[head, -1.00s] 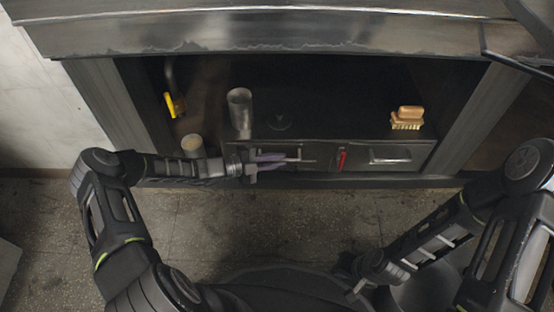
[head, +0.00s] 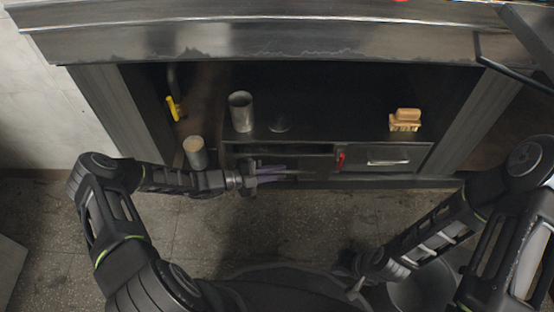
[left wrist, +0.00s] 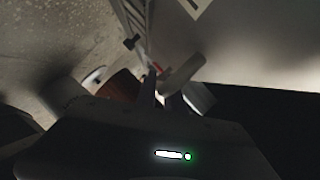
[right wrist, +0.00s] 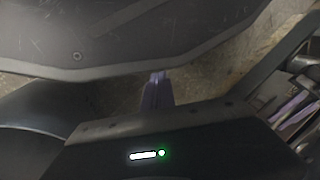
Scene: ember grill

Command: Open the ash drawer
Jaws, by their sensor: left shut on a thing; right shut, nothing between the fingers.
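The ash drawer (head: 312,168) is the left one of two drawers low in the grill's open bay. It stands pulled out toward me, with a dark gap behind its front. My left gripper (head: 270,178) is at the drawer front and shut on its handle. In the left wrist view the fingers (left wrist: 160,97) close on the pale handle bar (left wrist: 184,74), beside the light drawer front (left wrist: 250,50). The arm and gripper hide much of the drawer front in the head view. My right gripper (head: 355,290) is low and away from the drawer, shut and empty; its fingers (right wrist: 157,92) meet.
The right drawer (head: 410,155) is closed, with a red item (head: 341,159) at its left. On the shelf above are a metal cup (head: 241,112) and a wooden brush (head: 405,120). A can (head: 195,152) stands left, near my left forearm. The floor in front is clear.

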